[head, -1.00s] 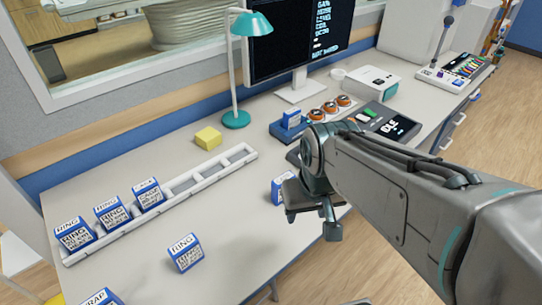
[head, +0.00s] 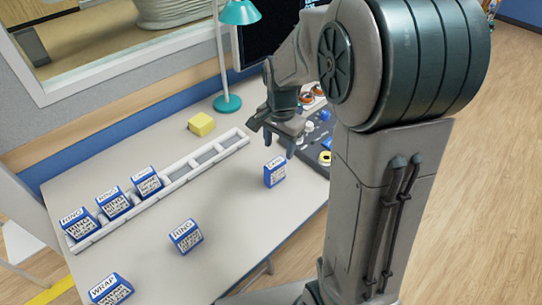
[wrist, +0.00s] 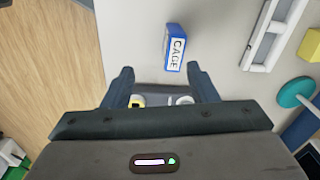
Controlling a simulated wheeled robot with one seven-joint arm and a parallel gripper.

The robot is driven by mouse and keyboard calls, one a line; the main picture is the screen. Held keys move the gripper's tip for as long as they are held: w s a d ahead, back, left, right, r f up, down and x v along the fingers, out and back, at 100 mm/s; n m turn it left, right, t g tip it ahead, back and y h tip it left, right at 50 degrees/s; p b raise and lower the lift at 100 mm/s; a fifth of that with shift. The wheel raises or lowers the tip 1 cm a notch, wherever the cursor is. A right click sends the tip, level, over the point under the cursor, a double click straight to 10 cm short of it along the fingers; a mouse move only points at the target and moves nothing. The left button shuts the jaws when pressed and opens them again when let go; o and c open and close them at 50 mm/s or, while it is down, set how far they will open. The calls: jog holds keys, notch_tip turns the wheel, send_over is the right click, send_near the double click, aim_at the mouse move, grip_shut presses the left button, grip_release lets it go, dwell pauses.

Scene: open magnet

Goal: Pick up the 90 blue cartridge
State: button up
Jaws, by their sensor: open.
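Several blue cartridges with white printed labels stand on the desk; I cannot make out a "90" on any. One cartridge (head: 275,173) stands alone near my gripper (head: 275,138); in the wrist view this cartridge (wrist: 175,48) reads "CAGE". My gripper is open and empty, with the cartridge beyond its fingertips and apart from them. Another cartridge (head: 185,237), labelled "RING", stands alone at the middle front. A "WRAP" cartridge (head: 110,290) is at the bottom left. Three more (head: 77,224) (head: 114,203) (head: 147,182) sit in the rack's left part.
The white slotted rack (head: 237,143) has empty slots at its right end. A yellow block (head: 201,124) and a teal lamp (head: 227,103) stand behind it. Devices and a monitor are partly hidden behind my arm. The desk (head: 225,205) between the loose cartridges is clear.

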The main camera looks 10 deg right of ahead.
aim_at(275, 164)
jog(key=w+f+m, duration=0.2)
jog(key=w, duration=0.1)
jog(key=shift+w+f+p, duration=0.1)
jog(key=shift+w+p, duration=0.1)
jog(key=shift+p, duration=0.2)
notch_tip(275, 164, down, 8)
jog(key=shift+w+f+p, duration=0.2)
jog(key=shift+f+p, duration=0.3)
jog(key=shift+f, duration=2.3)
jog(key=c, duration=1.1)
